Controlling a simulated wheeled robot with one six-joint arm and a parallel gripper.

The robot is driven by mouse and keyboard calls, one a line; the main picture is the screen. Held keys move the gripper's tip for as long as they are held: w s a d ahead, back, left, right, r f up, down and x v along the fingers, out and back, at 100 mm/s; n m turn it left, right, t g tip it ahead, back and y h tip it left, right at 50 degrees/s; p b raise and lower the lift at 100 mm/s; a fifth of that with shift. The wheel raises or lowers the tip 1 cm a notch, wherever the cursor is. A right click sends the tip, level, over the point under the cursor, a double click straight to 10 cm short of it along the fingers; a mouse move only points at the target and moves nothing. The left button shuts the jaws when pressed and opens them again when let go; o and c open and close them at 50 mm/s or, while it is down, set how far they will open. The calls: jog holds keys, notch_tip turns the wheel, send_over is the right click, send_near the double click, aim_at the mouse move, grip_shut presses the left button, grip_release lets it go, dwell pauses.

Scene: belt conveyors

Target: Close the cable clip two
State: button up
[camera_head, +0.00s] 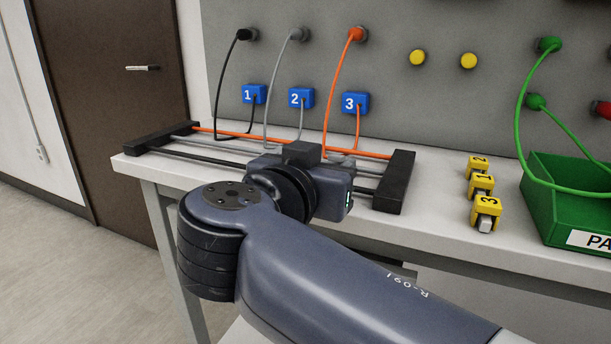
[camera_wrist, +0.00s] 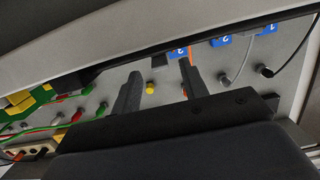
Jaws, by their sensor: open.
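Blue block 2 (camera_head: 301,98) is on the grey panel between blue block 1 (camera_head: 254,94) and blue block 3 (camera_head: 355,103). A grey cable (camera_head: 270,88) hangs from a plug above and runs below block 2. A yellow clip marked 2 (camera_head: 478,165) stands on the bench at the right, with yellow clips 1 (camera_head: 481,184) and 3 (camera_head: 487,208). My gripper (camera_wrist: 161,76) is open, its two dark fingers apart with nothing held between them. In the head view my wrist hides its fingertips, over the rack. Blue block 2 also shows in the wrist view (camera_wrist: 221,41).
A rack with a black end bar (camera_head: 395,182) and rods lies on the bench under my wrist. A green bin (camera_head: 560,205) with green cables above it stands at the right. Yellow buttons (camera_head: 417,58) are on the panel. The bench front between rack and yellow clips is clear.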

jog(key=p+v, duration=0.1)
jog(key=v, duration=0.7)
jog(key=shift+s+p, duration=0.3)
jog(key=shift+p, duration=0.1)
jog(key=shift+a, duration=0.1)
jog(key=shift+c, duration=0.2)
jog(key=shift+w+r+g+p, duration=0.25)
jog(key=shift+r+g+p, duration=0.1)
jog(key=shift+p, duration=0.35)
jog(key=c, duration=0.3)
jog(key=w+m+g+p, duration=0.1)
jog(key=p, duration=0.1)
jog(key=w+r+m+g+h+p, duration=0.1)
jog(key=p, duration=0.2)
jog(key=w+d+r+m+g+p, duration=0.1)
jog(key=g+p, duration=0.1)
jog(key=shift+w+d+r+p, duration=0.1)
jog(key=shift+w+p, duration=0.1)
jog(key=shift+p, duration=0.1)
grip_shut()
jog(key=m+g+y+p, duration=0.8)
jog(key=m+g+p, duration=0.6)
jog(key=p, duration=1.6)
send_near(336, 155)
jog(key=shift+m+t, duration=0.35)
jog(key=shift+m, duration=0.15)
jog(key=x, duration=0.6)
jog(key=shift+s+f, duration=0.3)
jog(key=shift+s, duration=0.2)
